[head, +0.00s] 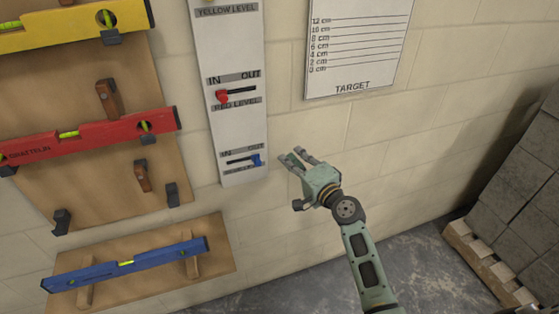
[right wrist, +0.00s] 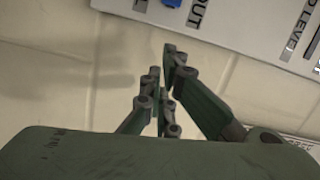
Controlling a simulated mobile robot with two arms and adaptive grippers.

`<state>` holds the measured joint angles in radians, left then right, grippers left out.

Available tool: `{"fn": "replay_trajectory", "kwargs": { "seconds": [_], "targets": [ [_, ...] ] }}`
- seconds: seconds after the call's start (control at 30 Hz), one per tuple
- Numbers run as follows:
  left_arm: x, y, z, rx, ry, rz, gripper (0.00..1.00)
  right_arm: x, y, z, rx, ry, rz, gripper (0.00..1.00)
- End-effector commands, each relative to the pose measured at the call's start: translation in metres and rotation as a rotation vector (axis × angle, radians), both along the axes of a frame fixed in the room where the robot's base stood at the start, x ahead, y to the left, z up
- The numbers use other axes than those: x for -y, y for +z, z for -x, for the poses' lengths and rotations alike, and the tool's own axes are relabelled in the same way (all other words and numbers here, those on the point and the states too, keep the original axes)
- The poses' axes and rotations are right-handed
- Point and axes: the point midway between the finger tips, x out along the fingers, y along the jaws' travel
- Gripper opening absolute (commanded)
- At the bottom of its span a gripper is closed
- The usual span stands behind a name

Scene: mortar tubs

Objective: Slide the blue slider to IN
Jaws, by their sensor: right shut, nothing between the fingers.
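The blue slider (head: 256,160) sits at the right, OUT end of its dark slot on the lowest part of the white wall panel (head: 238,130). IN is printed at the slot's left end. The slider also shows, cut by the top edge, in the right wrist view (right wrist: 172,3) beside the word OUT. My right gripper (head: 292,155) is shut and empty. It is to the right of the blue slider, off the panel's right edge and apart from the slider. My left gripper is not in view.
The red slider (head: 222,97) sits at the IN end of the slot above. Red (head: 85,140), yellow (head: 70,25) and blue (head: 125,264) spirit levels hang at left. A TARGET chart (head: 357,60) hangs upper right. Grey blocks (head: 520,195) stand at far right. Bare wall surrounds my gripper.

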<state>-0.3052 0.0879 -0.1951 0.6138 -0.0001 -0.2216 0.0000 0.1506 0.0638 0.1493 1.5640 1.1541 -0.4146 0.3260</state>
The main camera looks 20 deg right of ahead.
Motion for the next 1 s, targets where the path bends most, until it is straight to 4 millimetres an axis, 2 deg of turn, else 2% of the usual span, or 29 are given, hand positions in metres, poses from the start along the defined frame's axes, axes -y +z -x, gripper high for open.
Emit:
{"fn": "replay_trajectory", "kwargs": {
  "seconds": [0.03,0.1,0.3,0.77,0.87,1.0],
  "targets": [
    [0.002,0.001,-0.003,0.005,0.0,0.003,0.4,-0.003,0.001,-0.009,0.0,0.001,-0.002,0.0],
    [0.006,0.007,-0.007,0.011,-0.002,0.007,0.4,-0.018,-0.001,-0.006,-0.003,0.003,-0.005,0.0],
    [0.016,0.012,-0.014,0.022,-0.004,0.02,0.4,-0.037,-0.006,-0.006,-0.001,0.0,-0.002,0.0],
    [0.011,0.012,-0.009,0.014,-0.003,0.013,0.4,-0.044,-0.007,-0.005,-0.001,0.001,-0.001,0.0],
    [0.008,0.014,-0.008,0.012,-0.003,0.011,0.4,-0.058,-0.007,-0.005,-0.003,0.003,-0.002,0.0],
    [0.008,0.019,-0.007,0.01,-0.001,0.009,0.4,-0.09,-0.006,-0.004,-0.003,0.004,-0.005,0.0]
  ]
}}
